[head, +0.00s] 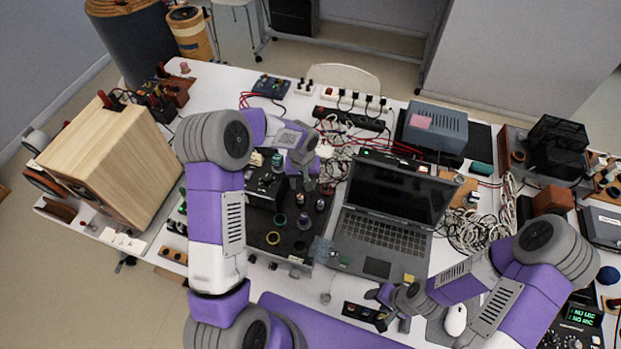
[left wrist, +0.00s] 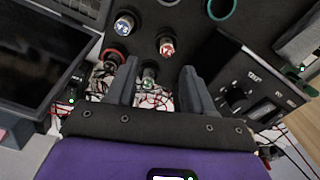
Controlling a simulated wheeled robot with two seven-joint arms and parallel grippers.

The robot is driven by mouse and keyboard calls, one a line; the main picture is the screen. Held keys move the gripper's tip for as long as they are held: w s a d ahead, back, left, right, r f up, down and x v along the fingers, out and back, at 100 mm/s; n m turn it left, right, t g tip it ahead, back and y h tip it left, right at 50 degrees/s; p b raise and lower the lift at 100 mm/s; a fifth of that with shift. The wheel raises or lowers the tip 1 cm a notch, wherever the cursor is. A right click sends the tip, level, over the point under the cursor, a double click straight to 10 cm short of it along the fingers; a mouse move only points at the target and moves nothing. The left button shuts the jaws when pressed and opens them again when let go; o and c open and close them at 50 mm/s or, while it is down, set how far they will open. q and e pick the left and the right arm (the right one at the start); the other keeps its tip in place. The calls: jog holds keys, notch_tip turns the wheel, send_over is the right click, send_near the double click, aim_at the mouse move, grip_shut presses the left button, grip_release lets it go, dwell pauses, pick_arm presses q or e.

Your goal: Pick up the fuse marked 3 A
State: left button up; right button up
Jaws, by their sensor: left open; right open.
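Several small upright cylinders that look like fuses stand on a dark panel (head: 262,259). In the left wrist view, one has a pale top (left wrist: 124,24), one a red-and-white top (left wrist: 166,46) and one a greenish top (left wrist: 149,74). Their markings are too small to read, so I cannot tell which is 3 A. My left gripper (head: 311,186) is open over the far part of the panel. In its wrist view (left wrist: 160,88), the greenish-topped cylinder shows between the fingers; I cannot tell its depth. My right gripper (head: 388,309) is open near the front edge, away from the fuses.
An open laptop (head: 378,239) stands right of the panel. A black meter box (left wrist: 245,88) stands close to the left gripper. Coloured rings (head: 273,238) lie on the panel. A wooden speaker (head: 112,160) stands left. Tangled cables (head: 345,137) lie behind.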

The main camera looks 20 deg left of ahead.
aim_at(300, 196)
pick_arm(q)
jog(key=shift+s+f, duration=0.15)
jog(key=f, duration=0.4)
jog(key=a+f+p, duration=0.1)
jog(key=f, duration=0.1)
jog(key=shift+s+f, duration=0.15)
jog(key=shift+f, duration=0.2)
jog(key=shift+c, duration=0.3)
grip_shut()
